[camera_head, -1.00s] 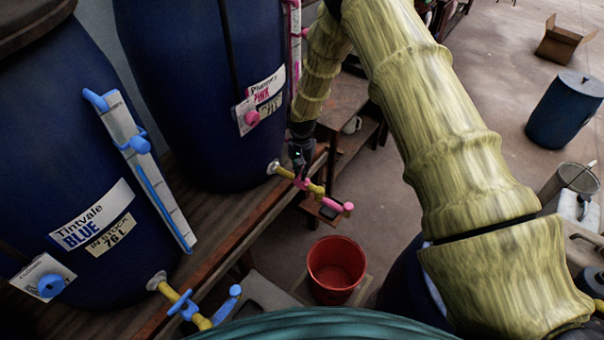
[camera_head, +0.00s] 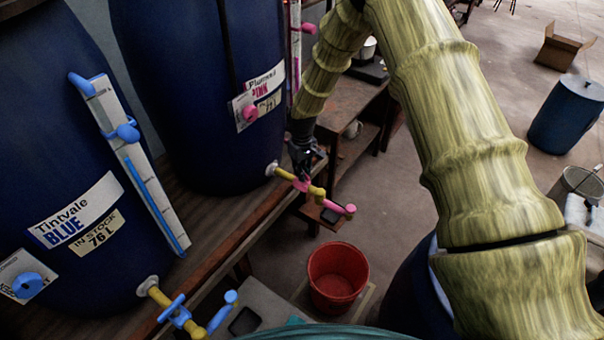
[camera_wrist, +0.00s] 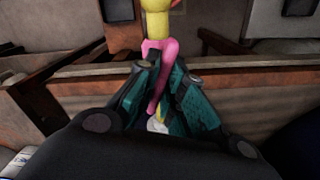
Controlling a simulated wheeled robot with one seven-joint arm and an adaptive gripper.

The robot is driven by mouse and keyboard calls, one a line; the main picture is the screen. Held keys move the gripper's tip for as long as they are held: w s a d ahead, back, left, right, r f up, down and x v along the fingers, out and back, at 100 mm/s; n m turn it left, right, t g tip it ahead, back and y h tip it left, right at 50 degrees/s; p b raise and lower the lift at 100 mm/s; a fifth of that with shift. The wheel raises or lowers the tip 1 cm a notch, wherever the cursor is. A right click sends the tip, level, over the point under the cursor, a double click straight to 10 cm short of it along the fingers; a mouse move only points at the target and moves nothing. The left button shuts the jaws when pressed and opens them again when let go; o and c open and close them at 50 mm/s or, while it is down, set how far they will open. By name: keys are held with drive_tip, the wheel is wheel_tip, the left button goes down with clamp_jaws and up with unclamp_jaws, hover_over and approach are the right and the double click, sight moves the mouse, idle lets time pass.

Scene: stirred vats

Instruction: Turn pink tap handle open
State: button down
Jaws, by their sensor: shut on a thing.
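The pink tap handle (camera_head: 301,185) sits on the yellow tap pipe (camera_head: 284,174) at the foot of the blue vat labelled pink (camera_head: 215,90). The tap's pink spout end (camera_head: 347,209) points to the lower right. My gripper (camera_head: 301,160) reaches down onto the handle from above. In the wrist view the pink handle (camera_wrist: 158,70) runs down between the teal fingers of my gripper (camera_wrist: 158,85), which are shut on it. The wrist view also shows the yellow pipe beyond the handle. Part of the handle is hidden by the fingers.
A red bucket (camera_head: 336,277) stands on the floor below the tap. The blue vat (camera_head: 60,150) at the left has its own blue-handled tap (camera_head: 175,310). A wooden shelf (camera_head: 235,225) carries the vats. A blue drum (camera_head: 565,112) stands at the far right.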

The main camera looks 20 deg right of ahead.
drive_tip(key=shift+n+b, duration=0.4)
drive_tip(key=shift+n, duration=1.5)
drive_tip(key=c, duration=1.5)
unclamp_jaws()
drive_tip(key=shift+r, duration=0.1)
wheel_tip(320, 180, up, 12)
drive_tip(key=shift+f, duration=0.1)
